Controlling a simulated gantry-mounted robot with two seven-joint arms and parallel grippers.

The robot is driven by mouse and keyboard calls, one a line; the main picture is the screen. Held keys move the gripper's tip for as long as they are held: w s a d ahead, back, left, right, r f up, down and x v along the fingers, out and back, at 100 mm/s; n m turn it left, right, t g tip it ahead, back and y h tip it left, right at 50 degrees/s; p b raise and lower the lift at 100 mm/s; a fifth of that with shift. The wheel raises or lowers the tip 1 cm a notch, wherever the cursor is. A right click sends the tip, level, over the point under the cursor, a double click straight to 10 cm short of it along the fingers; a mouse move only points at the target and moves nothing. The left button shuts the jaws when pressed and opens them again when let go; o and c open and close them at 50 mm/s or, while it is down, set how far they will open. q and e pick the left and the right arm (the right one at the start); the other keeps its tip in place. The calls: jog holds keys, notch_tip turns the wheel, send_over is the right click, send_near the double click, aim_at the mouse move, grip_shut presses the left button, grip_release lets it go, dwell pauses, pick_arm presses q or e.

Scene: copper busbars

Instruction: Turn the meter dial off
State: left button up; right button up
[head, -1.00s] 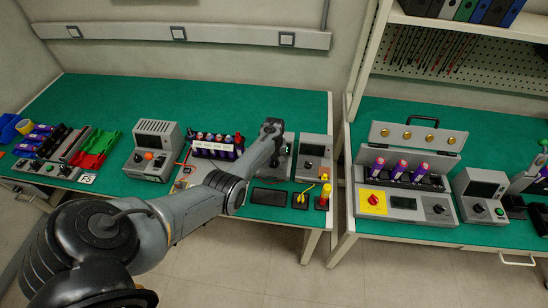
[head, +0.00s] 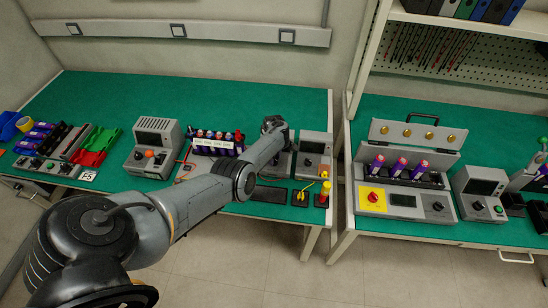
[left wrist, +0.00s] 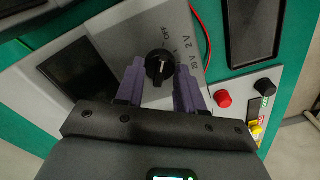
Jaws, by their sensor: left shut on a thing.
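The meter's dial (left wrist: 159,66) is a round black knob with a pale pointer mark on a grey panel. OFF, 2V and 20V are printed around it. In the left wrist view, my left gripper (left wrist: 158,70) has its two purple-grey fingers on either side of the knob, shut on it. Which marking the pointer lines up with is hard to tell. In the head view, my left forearm hides the gripper and dial. My right gripper is not in view.
A dark flat tray (left wrist: 258,25) lies beside the meter. Another grey instrument (head: 317,148) stands to the right of my arm, with yellow plugs (head: 325,188) in front. A rack of purple cells (head: 213,143) is behind my forearm. The green bench behind is clear.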

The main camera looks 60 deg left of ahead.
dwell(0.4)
pick_arm(q)
jog(key=o, duration=1)
jog(key=shift+o, duration=0.2)
notch_tip(320, 180, up, 11)
jog(key=p, duration=0.4)
jog(key=shift+f+p, duration=0.15)
jog(key=shift+p, duration=0.2)
